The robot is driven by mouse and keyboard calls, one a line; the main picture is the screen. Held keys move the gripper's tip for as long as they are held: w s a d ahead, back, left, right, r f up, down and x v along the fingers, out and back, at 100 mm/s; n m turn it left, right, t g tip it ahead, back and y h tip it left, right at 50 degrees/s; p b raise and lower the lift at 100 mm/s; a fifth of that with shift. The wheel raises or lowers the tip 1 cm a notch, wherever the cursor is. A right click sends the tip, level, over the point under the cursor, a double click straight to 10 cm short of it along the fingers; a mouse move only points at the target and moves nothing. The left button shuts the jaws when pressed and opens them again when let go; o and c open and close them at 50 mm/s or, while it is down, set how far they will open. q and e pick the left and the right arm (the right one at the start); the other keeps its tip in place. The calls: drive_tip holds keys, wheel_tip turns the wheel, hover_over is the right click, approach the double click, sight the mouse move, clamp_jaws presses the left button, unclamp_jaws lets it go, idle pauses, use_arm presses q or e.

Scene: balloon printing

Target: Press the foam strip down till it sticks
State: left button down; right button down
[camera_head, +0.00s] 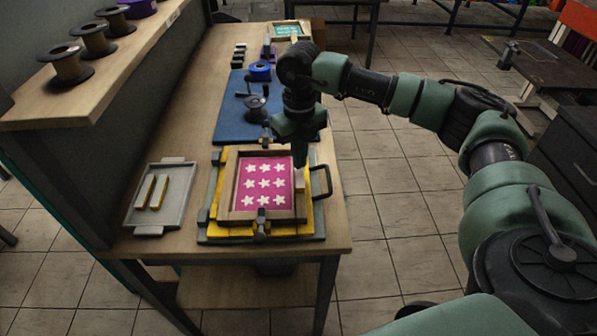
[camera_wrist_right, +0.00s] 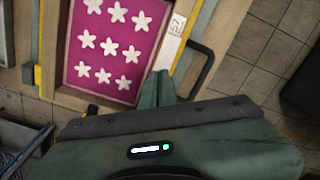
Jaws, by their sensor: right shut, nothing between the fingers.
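A wooden screen frame (camera_head: 229,187) with a magenta mesh of white stars (camera_head: 264,185) lies in a printing jig on the table. My right gripper (camera_head: 300,160) points down at the frame's upper right corner, shut and empty. In the right wrist view its closed fingers (camera_wrist_right: 160,86) are over the frame's right side, just below a white printed label (camera_wrist_right: 173,38); I cannot tell whether they touch. Two narrow strips (camera_head: 145,191) (camera_head: 159,193) lie in a grey tray at left. I cannot make out a foam strip under the fingers. My left gripper is not in view.
The grey tray (camera_head: 180,208) stands left of the jig. Clamps (camera_head: 261,224) and a black handle (camera_head: 323,182) stick out around the jig. A blue mat (camera_head: 230,128) with a dark tool (camera_head: 256,106) lies behind. A shelf with spools (camera_head: 66,66) runs along the left.

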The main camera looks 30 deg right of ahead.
drive_tip(key=shift+f+b, duration=0.65)
drive_tip(key=shift+f, duration=0.25)
drive_tip(key=shift+s+f, duration=0.2)
drive_tip(key=shift+f, duration=0.05)
idle(1.3)
drive_tip(key=shift+r, duration=0.1)
wheel_tip(320, 180, up, 8)
drive_tip(key=p, duration=0.5)
drive_tip(key=shift+w, duration=0.15)
idle(0.5)
